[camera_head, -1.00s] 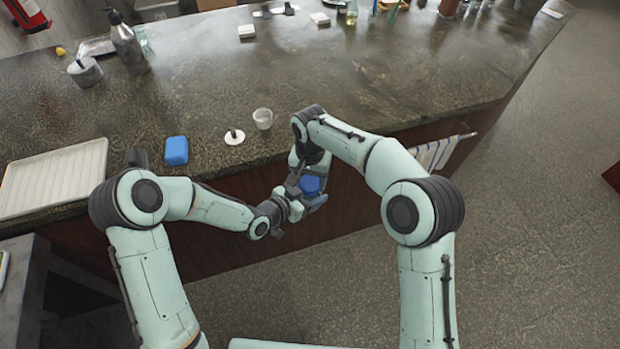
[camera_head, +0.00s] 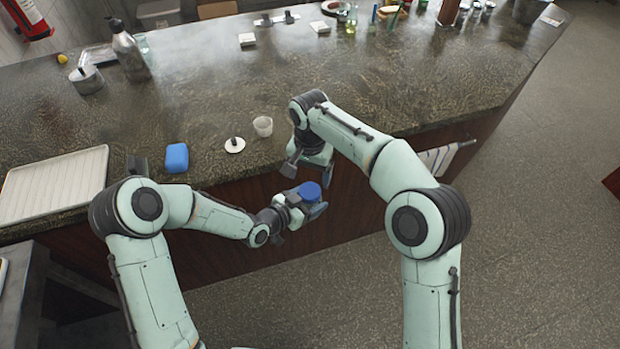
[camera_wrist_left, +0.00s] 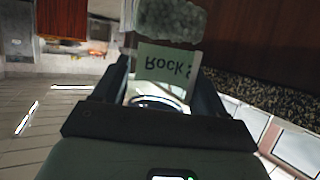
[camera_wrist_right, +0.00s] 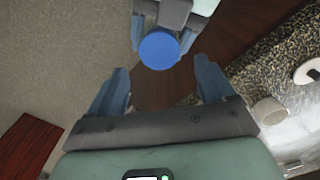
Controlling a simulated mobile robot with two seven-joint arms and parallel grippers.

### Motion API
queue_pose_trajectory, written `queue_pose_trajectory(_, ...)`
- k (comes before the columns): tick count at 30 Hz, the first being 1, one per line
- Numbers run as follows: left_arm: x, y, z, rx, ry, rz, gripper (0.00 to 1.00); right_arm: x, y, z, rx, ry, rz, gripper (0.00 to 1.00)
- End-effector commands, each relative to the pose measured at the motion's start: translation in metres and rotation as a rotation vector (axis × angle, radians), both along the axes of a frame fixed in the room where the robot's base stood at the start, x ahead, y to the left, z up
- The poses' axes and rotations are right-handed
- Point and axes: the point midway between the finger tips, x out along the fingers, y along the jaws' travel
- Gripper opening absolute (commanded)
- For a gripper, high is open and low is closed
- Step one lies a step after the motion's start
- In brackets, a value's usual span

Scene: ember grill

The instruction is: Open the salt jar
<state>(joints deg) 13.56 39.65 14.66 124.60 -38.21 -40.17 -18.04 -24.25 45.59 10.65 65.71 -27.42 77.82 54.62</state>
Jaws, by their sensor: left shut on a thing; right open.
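The salt jar shows in the left wrist view (camera_wrist_left: 168,65), with a pale label reading "Rock" upside down and grey grainy contents. My left gripper (camera_wrist_left: 163,95) is shut on it and holds it in front of the counter. The jar's round blue lid (camera_head: 310,191) faces up in the head view and sits on the jar. It also shows in the right wrist view (camera_wrist_right: 159,49). My right gripper (camera_wrist_right: 160,88) is open and empty, its fingers apart and clear of the lid. Most of the jar's body is hidden in the head view.
On the counter (camera_head: 210,90) near its front edge are a blue block-like item (camera_head: 176,157), a white disc with a dark knob (camera_head: 235,145), a small cup (camera_head: 263,126) and a white tray (camera_head: 55,183). Bottles stand farther back. Open floor lies to the right.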

Motion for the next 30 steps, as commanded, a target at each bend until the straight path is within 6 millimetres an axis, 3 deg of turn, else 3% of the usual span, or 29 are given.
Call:
queue_pose_trajectory(3,0.000,0.000,0.001,-0.001,-0.002,0.000,0.00,0.001,-0.001,0.015,0.002,0.000,-0.087,0.82)
queue_pose_trajectory(6,0.000,0.000,0.001,-0.001,-0.002,0.000,0.00,0.001,-0.002,0.017,-0.001,0.000,-0.121,0.82)
queue_pose_trajectory(21,0.000,0.000,0.001,-0.001,-0.002,0.000,0.00,0.000,-0.001,-0.051,-0.002,0.003,-0.123,0.82)
queue_pose_trajectory(30,0.000,0.000,0.001,-0.001,-0.002,0.000,0.00,0.000,-0.001,-0.060,0.000,-0.001,-0.123,0.82)
